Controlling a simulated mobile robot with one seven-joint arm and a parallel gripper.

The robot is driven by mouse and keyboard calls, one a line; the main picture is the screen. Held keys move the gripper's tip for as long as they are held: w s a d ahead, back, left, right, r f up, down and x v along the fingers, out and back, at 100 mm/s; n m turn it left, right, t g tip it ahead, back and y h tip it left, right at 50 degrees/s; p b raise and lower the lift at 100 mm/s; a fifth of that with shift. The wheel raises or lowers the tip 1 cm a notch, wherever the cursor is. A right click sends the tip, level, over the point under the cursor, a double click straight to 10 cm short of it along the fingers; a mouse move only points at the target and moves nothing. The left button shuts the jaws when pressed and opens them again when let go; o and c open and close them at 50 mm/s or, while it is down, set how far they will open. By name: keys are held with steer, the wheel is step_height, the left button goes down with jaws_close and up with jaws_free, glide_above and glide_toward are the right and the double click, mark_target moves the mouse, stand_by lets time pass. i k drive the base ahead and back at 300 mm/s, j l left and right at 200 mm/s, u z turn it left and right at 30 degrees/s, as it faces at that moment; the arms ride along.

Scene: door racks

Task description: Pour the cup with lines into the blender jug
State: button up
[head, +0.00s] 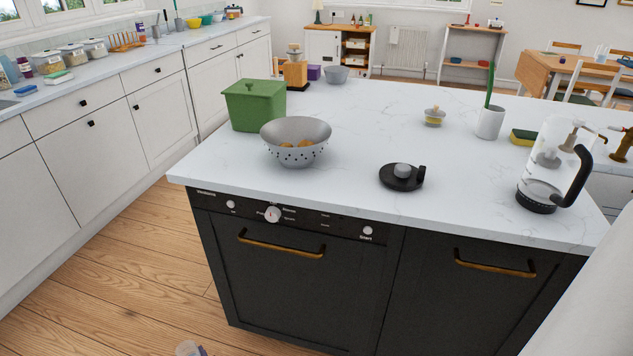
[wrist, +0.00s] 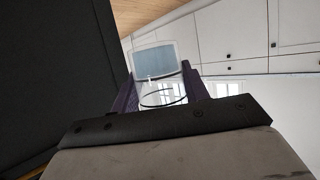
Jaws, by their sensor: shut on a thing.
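The clear jug with a black handle and dark base (head: 538,190) stands upright at the right end of the island and looks like the blender jug. A round black lid with a grey cap (head: 402,176) lies to its left. In the wrist view, my gripper (wrist: 160,90) has its dark purple fingers on either side of a clear cup with a thin dark rim (wrist: 163,98). The gripper is shut on this cup. Its lines and contents cannot be made out clearly. A small grey and purple piece at the bottom edge of the head view may be the gripper or cup.
The island (head: 330,195) also bears a green lidded box (head: 254,106), a grey colander (head: 296,140) with orange things inside, a white cup (head: 490,122) and a sponge (head: 523,137). Its middle is mostly clear. Wooden floor (head: 120,290) lies to the left.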

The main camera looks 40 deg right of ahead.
mark_target(559, 164)
steer(key=z, duration=0.7)
